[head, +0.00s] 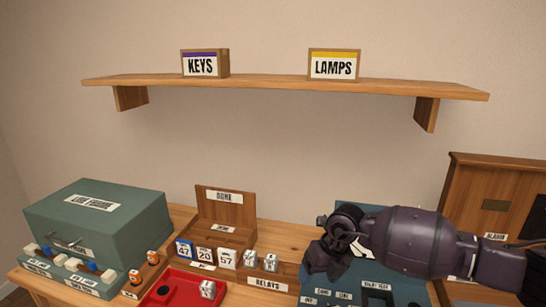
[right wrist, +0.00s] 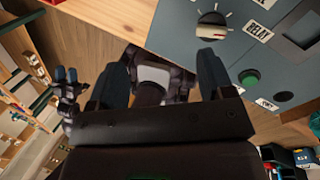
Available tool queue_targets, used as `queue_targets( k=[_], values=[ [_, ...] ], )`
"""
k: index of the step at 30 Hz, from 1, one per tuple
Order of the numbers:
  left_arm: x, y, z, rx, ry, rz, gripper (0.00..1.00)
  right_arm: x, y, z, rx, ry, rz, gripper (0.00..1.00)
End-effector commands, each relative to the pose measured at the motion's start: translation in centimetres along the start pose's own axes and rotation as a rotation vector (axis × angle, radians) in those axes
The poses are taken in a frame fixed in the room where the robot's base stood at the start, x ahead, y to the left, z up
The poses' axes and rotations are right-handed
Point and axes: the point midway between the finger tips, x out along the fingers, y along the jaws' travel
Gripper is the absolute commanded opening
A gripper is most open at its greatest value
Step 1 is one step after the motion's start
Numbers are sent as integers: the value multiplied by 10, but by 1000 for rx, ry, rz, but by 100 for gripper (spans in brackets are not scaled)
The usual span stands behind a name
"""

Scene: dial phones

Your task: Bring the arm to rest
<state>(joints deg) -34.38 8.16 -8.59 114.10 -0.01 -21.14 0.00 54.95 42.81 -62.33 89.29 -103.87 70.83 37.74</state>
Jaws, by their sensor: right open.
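My right arm comes in from the right in the head view. Its right gripper (head: 335,235) hangs over the blue-grey panel (head: 372,292) and hides part of it. In the right wrist view the two dark fingers of this gripper (right wrist: 160,80) stand apart with nothing held between them. The panel's dial knob (right wrist: 213,27) and green button (right wrist: 249,78) lie beyond the right finger. A dark gripper-like part of mine, seemingly the left gripper (right wrist: 65,90), shows at the left of the wrist view. Its jaws are too small to read.
A green case (head: 100,225) stands at the left of the table. A red tray (head: 180,290) and number blocks (head: 205,255) are near the middle. A wooden cabinet (head: 480,190) stands at the right. The wall shelf (head: 280,86) holds the KEYS (head: 203,65) and LAMPS (head: 333,66) signs.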

Motion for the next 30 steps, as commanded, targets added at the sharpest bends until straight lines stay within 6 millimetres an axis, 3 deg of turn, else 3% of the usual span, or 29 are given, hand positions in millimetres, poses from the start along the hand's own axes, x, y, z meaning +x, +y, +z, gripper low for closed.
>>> queue_targets(
  k=[6, 9, 12, 14, 17, 22, 26, 30],
  values=[
    [-1, 0, 2, 0, -3, 0, 43, -47, 105, 25, -66, -186, 510, 74],
    [-1, 0, 2, 0, -4, -1, 43, -72, 146, 30, -24, -270, 760, 74],
    [-1, 0, 3, 0, -5, -1, 43, -98, 172, 32, 77, -354, 1000, 74],
    [-1, 0, 3, 0, -5, -1, 43, -112, 179, 35, 164, -403, 1132, 74],
    [-1, 0, 3, 0, -5, -1, 43, -130, 176, 38, 356, -478, 1327, 74],
    [-1, 0, 3, 0, -6, -1, 43, -136, 140, 40, 748, -569, 1543, 74],
    [-1, 0, 3, 0, -5, -1, 43, -122, 100, 33, 1056, -601, 1626, 74],
    [-1, 0, 2, 0, -5, 0, 43, -96, 54, 14, 1379, -609, 1661, 74]
  ],
)
